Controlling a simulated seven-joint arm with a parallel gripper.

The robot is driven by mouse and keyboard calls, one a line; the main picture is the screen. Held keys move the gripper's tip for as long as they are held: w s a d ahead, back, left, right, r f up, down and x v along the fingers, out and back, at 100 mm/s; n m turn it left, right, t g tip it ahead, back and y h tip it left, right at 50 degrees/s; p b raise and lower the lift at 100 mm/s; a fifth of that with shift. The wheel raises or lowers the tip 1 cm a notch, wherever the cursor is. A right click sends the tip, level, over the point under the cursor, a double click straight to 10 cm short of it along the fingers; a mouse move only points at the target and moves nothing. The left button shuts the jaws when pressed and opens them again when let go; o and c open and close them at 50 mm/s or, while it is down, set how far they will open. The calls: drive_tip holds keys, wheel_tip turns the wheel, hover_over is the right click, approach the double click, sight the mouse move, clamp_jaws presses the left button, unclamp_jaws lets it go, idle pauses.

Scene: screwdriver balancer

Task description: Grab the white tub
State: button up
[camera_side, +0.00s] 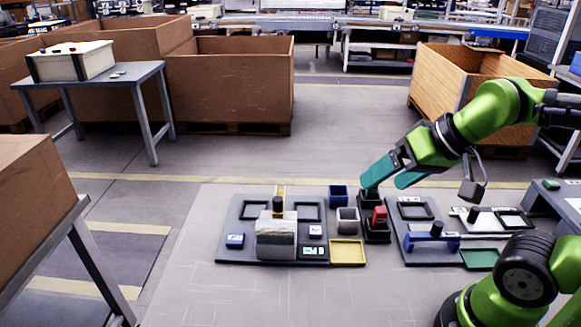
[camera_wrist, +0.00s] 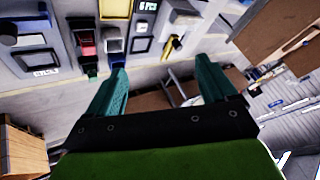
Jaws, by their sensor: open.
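The white tub (camera_side: 347,225) is a small open-topped bin on the floor mat in the side view, between the left board and a black stand. In the wrist view it shows at upper left (camera_wrist: 111,33), between a yellow tray and a blue bin. My gripper (camera_side: 388,182) has teal fingers, spread apart and empty. It is above and to the right of the tub in the side view, over the black stand, and touches no tub. Both fingers also show in the wrist view (camera_wrist: 160,68), with the tub beyond the left finger.
A blue bin (camera_side: 338,194) stands just behind the tub and a yellow tray (camera_side: 347,254) in front. The black stand (camera_side: 376,234) with a red part is close on the right. Boards with several parts lie left (camera_side: 230,251) and right (camera_side: 412,256).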

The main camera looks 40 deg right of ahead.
drive_tip(key=n+g+h, duration=0.2)
drive_tip(key=n+g, duration=0.5)
drive_tip(key=n, duration=0.6)
hover_over(350, 215)
drive_tip(key=s+a, duration=0.1)
drive_tip(key=a, duration=0.1)
wheel_tip(350, 215, down, 7)
drive_tip(key=f, duration=1.6)
drive_tip(key=shift+s+f, duration=0.2)
drive_tip(key=shift+f, duration=0.05)
